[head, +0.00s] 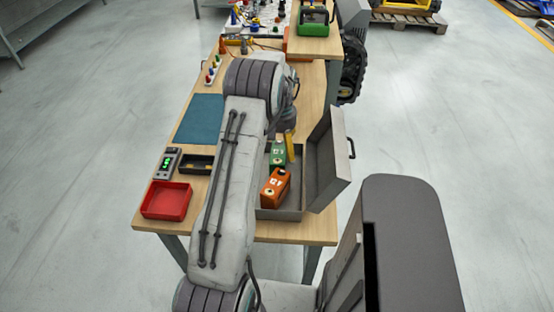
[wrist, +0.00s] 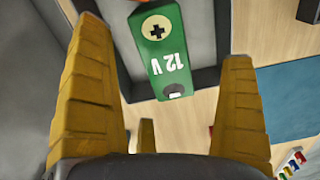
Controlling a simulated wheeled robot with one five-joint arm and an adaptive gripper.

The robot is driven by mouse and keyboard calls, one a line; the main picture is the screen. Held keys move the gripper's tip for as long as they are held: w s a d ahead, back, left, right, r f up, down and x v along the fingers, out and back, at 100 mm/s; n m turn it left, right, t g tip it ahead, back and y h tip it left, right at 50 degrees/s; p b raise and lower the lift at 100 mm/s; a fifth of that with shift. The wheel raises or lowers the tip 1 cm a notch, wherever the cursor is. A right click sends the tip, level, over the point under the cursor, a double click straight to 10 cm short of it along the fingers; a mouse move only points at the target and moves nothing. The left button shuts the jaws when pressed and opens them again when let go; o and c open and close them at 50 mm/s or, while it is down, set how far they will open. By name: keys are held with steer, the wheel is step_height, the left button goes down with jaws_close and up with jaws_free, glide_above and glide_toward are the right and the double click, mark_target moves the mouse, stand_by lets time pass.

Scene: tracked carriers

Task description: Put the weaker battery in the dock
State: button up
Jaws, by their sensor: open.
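A green 12 V battery (head: 277,153) and an orange 12 V battery (head: 275,187) stand in a grey metal case (head: 293,214). My gripper (wrist: 164,42) is open and empty. In the wrist view the green battery (wrist: 158,50) shows between its yellow fingers, with its plus mark and label facing the camera; I cannot tell how far apart they are. In the head view one yellow finger (head: 290,147) shows beside the green battery, and my arm hides the rest. A small black tray (head: 197,165), perhaps the dock, lies left of my arm. Next to it is a meter (head: 168,161) with a green display.
The case's lid (head: 328,160) stands open on the right. A red tray (head: 166,201) lies at the table's front left, and a teal mat (head: 199,120) farther back. Cables and small parts crowd the far end. My arm crosses the middle of the table.

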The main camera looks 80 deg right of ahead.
mark_target(282, 151)
steer(key=shift+s+f+p, duration=0.2)
steer(key=shift+f+p, duration=0.25)
steer(key=shift+f, duration=1.7)
steer(key=c, duration=1.3)
steer(key=shift+d+r, duration=0.1)
steer(key=shift+r, duration=0.05)
steer(key=shift+c, duration=0.3)
steer(key=shift+r, duration=0.1)
